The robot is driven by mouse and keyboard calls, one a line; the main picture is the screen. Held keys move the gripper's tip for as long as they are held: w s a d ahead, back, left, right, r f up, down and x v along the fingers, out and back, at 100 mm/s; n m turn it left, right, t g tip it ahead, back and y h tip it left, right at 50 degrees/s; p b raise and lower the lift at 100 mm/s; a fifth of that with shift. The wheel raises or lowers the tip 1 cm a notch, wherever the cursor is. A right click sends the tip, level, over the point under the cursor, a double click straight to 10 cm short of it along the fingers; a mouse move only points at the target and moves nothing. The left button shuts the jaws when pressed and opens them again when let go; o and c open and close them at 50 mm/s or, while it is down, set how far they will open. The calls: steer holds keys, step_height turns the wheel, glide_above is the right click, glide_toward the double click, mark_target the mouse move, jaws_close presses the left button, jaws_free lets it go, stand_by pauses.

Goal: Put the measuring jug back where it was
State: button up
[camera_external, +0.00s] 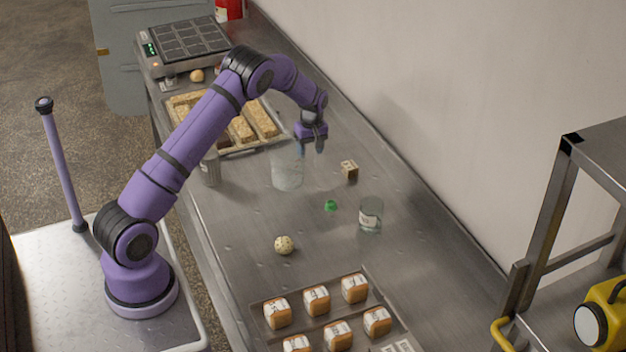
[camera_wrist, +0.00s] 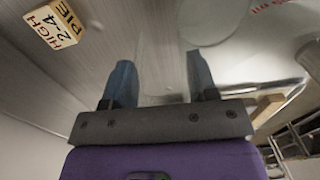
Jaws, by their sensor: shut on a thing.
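The measuring jug (camera_external: 287,168) is clear and see-through, upright near the middle of the steel counter, in front of the loaf tray. My gripper (camera_external: 312,146) is at its upper right side. In the wrist view my two blue-grey fingers (camera_wrist: 160,80) stand apart with clear material of the jug (camera_wrist: 160,50) between them. My gripper is shut on the jug. Whether the jug's base touches the counter, I cannot tell. The clear wall is faint in both views.
A small lettered block (camera_external: 349,169), also in the wrist view (camera_wrist: 55,27), lies right of the jug. A green item (camera_external: 330,205), labelled glass jar (camera_external: 371,216) and speckled ball (camera_external: 284,245) stand nearer. A metal canister (camera_external: 211,170) is left; the loaf tray (camera_external: 252,149) is behind.

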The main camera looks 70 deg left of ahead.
steer(key=shift+f, duration=0.15)
steer(key=o, duration=1.2)
steer(key=r, duration=1.2)
steer(key=shift+w+r, duration=0.15)
steer(key=shift+w, duration=0.15)
